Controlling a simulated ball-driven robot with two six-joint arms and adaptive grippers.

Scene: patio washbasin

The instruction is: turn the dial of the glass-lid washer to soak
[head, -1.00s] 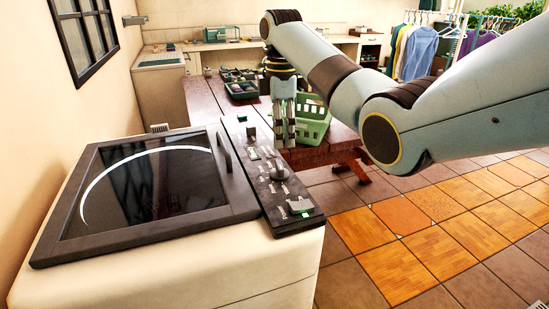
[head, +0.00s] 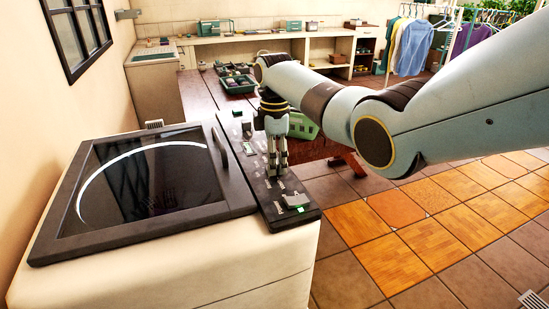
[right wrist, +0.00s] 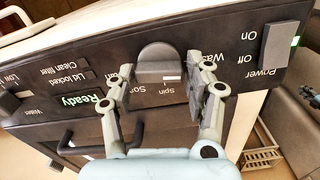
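The glass-lid washer (head: 170,262) stands at the left of the head view with its glass lid (head: 150,185) down. Its dark control panel (head: 262,160) runs along the right side. My right gripper (head: 275,172) is over the panel, fingers pointing down, hiding most of the dial there. In the right wrist view the grey dial (right wrist: 158,58) sits between the two open fingers (right wrist: 160,72), one on each side; contact is unclear. The dial's white mark lies by the "Spin" label. "Soak" is partly readable beside it. My left gripper is not in view.
A power switch (right wrist: 280,45) with a green light is beside the dial; a lit "Ready" label (right wrist: 88,100) shows on the other side. Behind are a wooden table (head: 200,95) and a green basket (head: 303,125). Tiled floor at right is clear.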

